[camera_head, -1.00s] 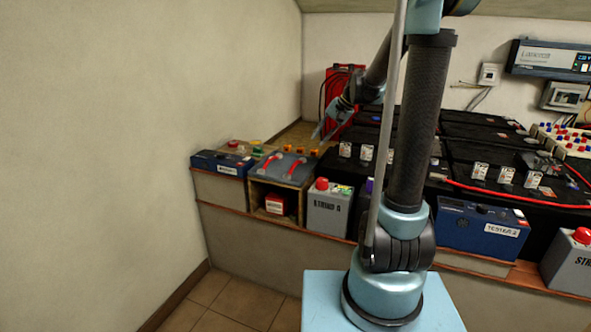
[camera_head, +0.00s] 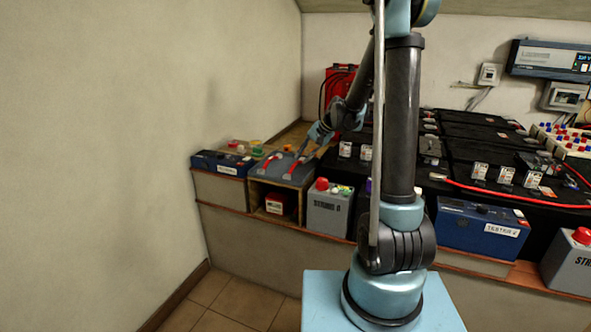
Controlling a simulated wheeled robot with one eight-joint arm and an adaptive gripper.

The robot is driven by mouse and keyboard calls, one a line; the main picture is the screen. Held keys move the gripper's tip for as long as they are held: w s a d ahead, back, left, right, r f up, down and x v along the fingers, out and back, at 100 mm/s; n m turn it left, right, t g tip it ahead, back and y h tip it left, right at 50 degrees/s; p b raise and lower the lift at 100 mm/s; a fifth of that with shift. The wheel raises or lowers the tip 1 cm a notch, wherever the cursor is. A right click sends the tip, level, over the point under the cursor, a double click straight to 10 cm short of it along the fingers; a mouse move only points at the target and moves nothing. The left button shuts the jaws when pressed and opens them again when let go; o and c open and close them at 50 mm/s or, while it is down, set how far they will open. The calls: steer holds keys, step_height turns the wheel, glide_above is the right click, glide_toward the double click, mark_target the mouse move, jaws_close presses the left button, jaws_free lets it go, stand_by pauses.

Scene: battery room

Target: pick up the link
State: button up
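Two short curved red pieces lie on the dark grey top of a battery (camera_head: 285,172) at the left end of the bench. They are the left red piece (camera_head: 269,164) and the right red piece (camera_head: 298,160). Either could be the link; I cannot tell which. My gripper (camera_head: 301,152) points down and left over the right part of this top, close to the right red piece. The fingers are small and blurred. I cannot tell whether they are open or touch anything.
A blue battery (camera_head: 220,163) stands to the left, near the wall. A grey box with a red cap (camera_head: 330,207) stands to the right. Black batteries (camera_head: 475,155) fill the bench behind my arm. A red case (camera_head: 339,85) stands at the back. The floor at left is clear.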

mark_target(296, 163)
steer(key=shift+x, duration=2.85)
steer(key=shift+w, duration=0.15)
jaws_close()
